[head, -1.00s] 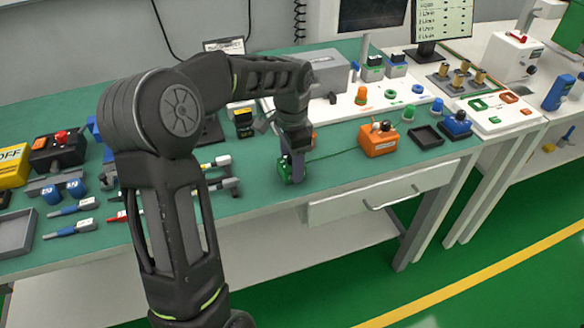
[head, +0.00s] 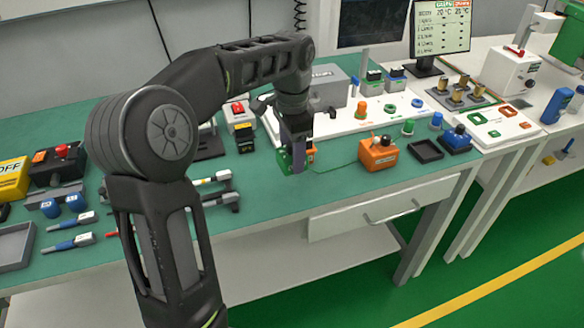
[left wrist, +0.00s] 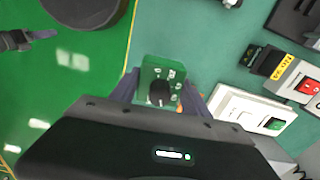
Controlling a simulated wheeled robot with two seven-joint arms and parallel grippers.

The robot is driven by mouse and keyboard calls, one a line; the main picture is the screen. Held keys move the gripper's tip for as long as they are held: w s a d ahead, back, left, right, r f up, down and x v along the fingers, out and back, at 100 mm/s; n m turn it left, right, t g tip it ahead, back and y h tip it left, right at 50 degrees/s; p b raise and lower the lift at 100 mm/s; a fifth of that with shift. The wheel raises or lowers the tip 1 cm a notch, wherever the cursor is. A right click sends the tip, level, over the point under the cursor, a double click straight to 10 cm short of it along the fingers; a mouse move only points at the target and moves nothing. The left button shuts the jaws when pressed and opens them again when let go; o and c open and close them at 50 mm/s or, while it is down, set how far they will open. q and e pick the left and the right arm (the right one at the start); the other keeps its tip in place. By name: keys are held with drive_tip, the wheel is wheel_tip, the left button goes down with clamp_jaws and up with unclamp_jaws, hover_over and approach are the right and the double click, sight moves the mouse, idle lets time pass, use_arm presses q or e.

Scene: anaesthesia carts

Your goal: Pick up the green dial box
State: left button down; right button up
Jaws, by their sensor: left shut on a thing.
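The green dial box (head: 285,162) is a small green block, partly hidden by my gripper in the head view. In the left wrist view the green dial box (left wrist: 160,72) shows its face with a black knob and small white labels. My left gripper (head: 296,165) is shut on it, pointing down, with one finger on each side. The box appears a little above the green bench top, near its front edge. What seems to be my right gripper (left wrist: 22,40) shows at the left edge of the left wrist view, its jaws unclear.
A white panel (head: 345,124) with coloured parts lies behind. Blue-handled tools (head: 70,243) lie at left. A drawer (head: 370,212) is below the bench edge.

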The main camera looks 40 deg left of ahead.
use_arm(q)
wheel_tip(320, 180, up, 2)
drive_tip(key=shift+r, duration=0.1)
idle(0.9)
